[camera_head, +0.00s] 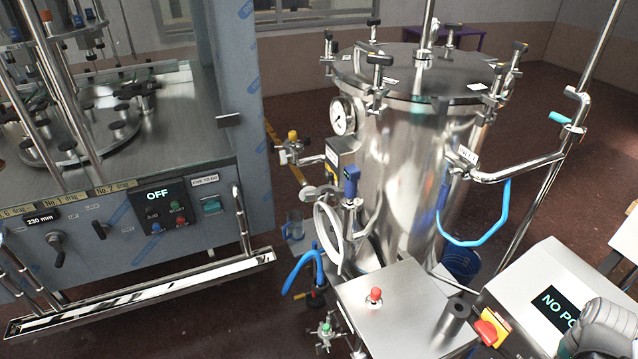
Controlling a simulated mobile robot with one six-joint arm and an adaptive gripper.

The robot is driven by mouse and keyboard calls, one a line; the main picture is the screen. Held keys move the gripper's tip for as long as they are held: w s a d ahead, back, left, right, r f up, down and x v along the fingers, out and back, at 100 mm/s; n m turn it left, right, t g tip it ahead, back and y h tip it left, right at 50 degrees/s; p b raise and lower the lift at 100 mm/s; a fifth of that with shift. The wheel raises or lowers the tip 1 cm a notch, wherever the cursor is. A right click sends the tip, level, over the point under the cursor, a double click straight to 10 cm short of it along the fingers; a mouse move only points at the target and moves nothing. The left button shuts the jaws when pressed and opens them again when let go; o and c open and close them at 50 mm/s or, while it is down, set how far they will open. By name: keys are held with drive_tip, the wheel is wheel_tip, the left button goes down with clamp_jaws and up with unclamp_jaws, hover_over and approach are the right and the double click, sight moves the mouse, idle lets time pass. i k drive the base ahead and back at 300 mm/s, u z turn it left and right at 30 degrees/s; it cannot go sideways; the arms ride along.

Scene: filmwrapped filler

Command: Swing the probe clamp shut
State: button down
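A tall steel vessel (405,160) stands in the middle, with several black-knobbed clamps around its lid (425,70). I cannot tell which fitting is the probe clamp, or whether it is open or shut. A blue-topped fitting (351,180) stands upright at the vessel's front left, beside a looped white hose (330,228). At right, a slanted steel pole (545,190) carries a bent fitting with a teal piece (566,121). Part of my grey arm shows at the bottom right corner. My gripper is not in view.
A grey filling machine (155,215) with a panel reading OFF fills the left. A steel box (390,308) with a red button and a control panel (535,300) with a red-yellow switch stand at the front. A blue hose (478,243) hangs at right. Open floor lies behind.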

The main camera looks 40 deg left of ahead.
sight(307, 194)
drive_tip(key=k, duration=1.4)
drive_tip(key=u, duration=0.5)
drive_tip(key=i, duration=1.15)
drive_tip(key=z, duration=0.05)
